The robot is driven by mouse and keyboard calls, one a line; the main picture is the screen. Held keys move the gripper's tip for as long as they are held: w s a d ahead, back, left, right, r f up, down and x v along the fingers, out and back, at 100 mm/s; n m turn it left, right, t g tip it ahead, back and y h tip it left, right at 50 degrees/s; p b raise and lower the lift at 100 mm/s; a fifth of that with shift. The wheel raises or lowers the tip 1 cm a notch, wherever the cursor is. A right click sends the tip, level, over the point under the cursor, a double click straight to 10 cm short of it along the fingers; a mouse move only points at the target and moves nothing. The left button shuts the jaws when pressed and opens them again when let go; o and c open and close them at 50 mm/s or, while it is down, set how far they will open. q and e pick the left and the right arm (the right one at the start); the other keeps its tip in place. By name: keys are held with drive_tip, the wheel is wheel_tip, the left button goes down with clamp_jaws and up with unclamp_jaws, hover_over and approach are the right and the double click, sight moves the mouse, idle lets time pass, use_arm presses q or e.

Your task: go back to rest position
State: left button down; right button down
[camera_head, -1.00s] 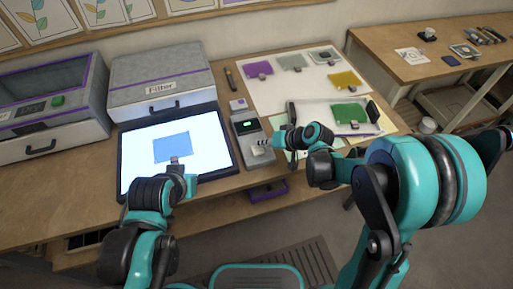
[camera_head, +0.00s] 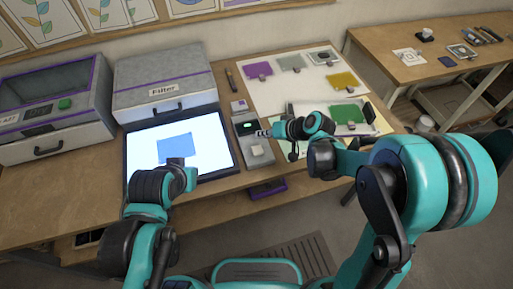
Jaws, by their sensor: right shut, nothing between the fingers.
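My right gripper (camera_head: 264,133) is shut and empty. It points left above the grey device (camera_head: 258,157) with a small green display, to the right of the light panel. My left arm reaches up from the bottom left to the front edge of the lit white panel (camera_head: 211,140). The left gripper (camera_head: 176,162) sits at the lower edge of a blue sheet (camera_head: 174,148) on the panel. Its fingers are too small and hidden to tell their state.
A grey box marked Filter (camera_head: 165,84) stands behind the panel, with a purple-trimmed machine (camera_head: 50,110) to its left. Purple (camera_head: 258,70), yellow (camera_head: 343,80) and green (camera_head: 347,113) sheets lie on the right. A second table (camera_head: 440,65) stands at the back right.

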drive_tip(key=s+d+r+m+t+h, duration=0.1)
drive_tip(key=s+d+r+h, duration=0.2)
drive_tip(key=s+d, duration=0.5)
drive_tip(key=s+d+r+h, duration=0.4)
drive_tip(key=s+d, duration=0.4)
drive_tip(key=s, duration=0.3)
drive_tip(key=shift+d+r+m+t, duration=0.15)
drive_tip(key=shift+r+m+t, duration=0.25)
drive_tip(key=shift+r, duration=0.1)
